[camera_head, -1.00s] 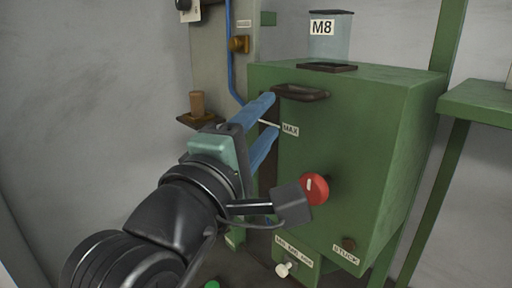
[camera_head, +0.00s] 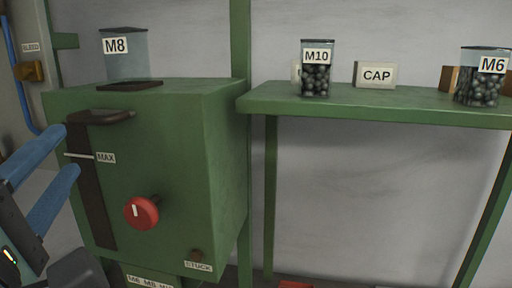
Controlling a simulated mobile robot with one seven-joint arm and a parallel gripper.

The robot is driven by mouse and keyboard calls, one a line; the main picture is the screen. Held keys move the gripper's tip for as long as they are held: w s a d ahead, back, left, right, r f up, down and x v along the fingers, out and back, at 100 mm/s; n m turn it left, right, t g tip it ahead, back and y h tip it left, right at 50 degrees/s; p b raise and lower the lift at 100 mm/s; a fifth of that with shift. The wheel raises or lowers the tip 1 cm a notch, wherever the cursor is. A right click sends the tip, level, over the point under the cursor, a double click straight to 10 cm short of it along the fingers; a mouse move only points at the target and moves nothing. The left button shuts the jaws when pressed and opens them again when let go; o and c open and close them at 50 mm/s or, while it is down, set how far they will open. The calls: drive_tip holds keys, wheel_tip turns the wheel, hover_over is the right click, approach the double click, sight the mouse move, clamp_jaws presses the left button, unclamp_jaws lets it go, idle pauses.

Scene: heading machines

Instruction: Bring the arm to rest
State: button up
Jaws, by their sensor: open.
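My gripper (camera_head: 62,168) is at the left edge of the view, with two blue fingers spread apart and nothing between them. The fingers point toward the left part of the green machine's front, near the dark vertical slot (camera_head: 92,200) and the MAX label (camera_head: 106,158). I cannot tell whether the fingertips touch the machine. The rest of my arm is mostly out of view at the lower left.
The green machine (camera_head: 200,150) has a red knob (camera_head: 141,212), a dark handle (camera_head: 98,117) and an M8 container (camera_head: 125,62) on top.

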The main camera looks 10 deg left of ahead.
drive_tip(key=d+r+m+t+h+b, duration=0.2)
drive_tip(key=d+r+m+t+h, duration=0.1)
drive_tip(key=d+m, duration=0.7)
drive_tip(key=d+r+m+t+h+b, duration=0.2)
drive_tip(key=d+r+m+t+h, duration=0.1)
drive_tip(key=d+m, duration=0.8)
drive_tip(key=d+r+t, duration=0.1)
drive_tip(key=d+t, duration=0.1)
drive_tip(key=d, duration=0.1)
drive_tip(key=shift+s+d+r+b, duration=0.2)
drive_tip(key=shift+s+r+b, duration=0.15)
drive_tip(key=shift+s, duration=0.05)
